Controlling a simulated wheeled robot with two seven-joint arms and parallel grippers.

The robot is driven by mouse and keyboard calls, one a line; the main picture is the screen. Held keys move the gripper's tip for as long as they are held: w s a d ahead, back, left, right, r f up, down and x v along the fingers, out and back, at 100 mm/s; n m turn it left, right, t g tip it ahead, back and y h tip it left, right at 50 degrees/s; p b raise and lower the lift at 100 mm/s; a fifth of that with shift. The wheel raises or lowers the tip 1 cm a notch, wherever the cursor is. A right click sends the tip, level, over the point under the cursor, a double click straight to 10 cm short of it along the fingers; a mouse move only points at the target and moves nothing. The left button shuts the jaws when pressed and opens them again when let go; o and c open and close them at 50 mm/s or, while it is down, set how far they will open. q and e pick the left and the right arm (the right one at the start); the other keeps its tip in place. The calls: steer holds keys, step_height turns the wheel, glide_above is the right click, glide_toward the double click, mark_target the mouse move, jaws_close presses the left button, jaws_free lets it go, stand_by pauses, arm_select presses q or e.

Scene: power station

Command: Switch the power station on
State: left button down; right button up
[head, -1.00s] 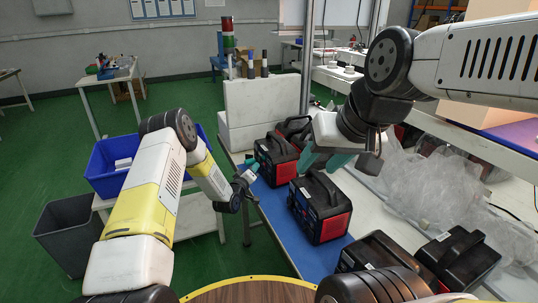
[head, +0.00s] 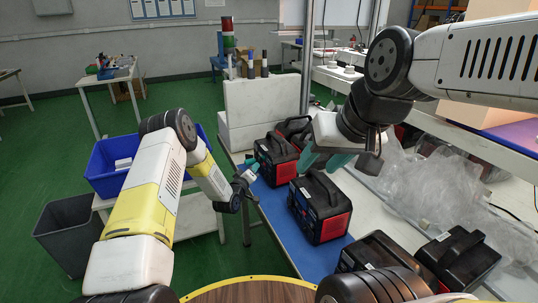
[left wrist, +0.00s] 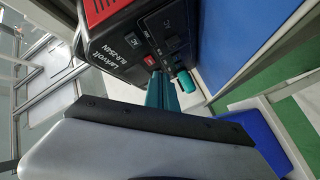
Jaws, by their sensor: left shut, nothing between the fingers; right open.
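A black and red power station (head: 320,206) with a top handle stands on a blue mat (head: 268,205). A similar power station (head: 276,159) stands behind it. My left gripper (head: 252,170) is shut and empty at the left edge of the mat, close to the rear unit's left side. In the left wrist view, a power station's front panel (left wrist: 130,50) fills the upper middle, with white lettering, an AC label and small controls. The teal fingertips (left wrist: 172,88) are close to that panel; I cannot tell if they touch it. My right gripper (head: 325,160) is open and empty, above and behind the middle unit.
More power stations (head: 460,257) stand at the front right, and another (head: 294,127) at the back. Crumpled clear plastic wrap (head: 420,185) covers the right of the bench. A blue bin (head: 108,168) and a grey bin (head: 66,232) are at left.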

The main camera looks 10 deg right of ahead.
arm_select(q)
steer(key=shift+d, duration=0.15)
steer(key=shift+w+d, duration=0.15)
steer(key=shift+d, duration=0.15)
stand_by(0.3)
steer(key=shift+w+d, duration=0.1)
steer(key=shift+d, duration=0.25)
stand_by(0.6)
steer(key=shift+s+a, duration=0.3)
steer(key=shift+a, duration=0.5)
steer(key=a, duration=0.2)
steer(key=s+a, duration=0.2)
steer(key=a, duration=0.1)
steer(key=shift+a, duration=0.3)
steer(key=shift+r, duration=0.1)
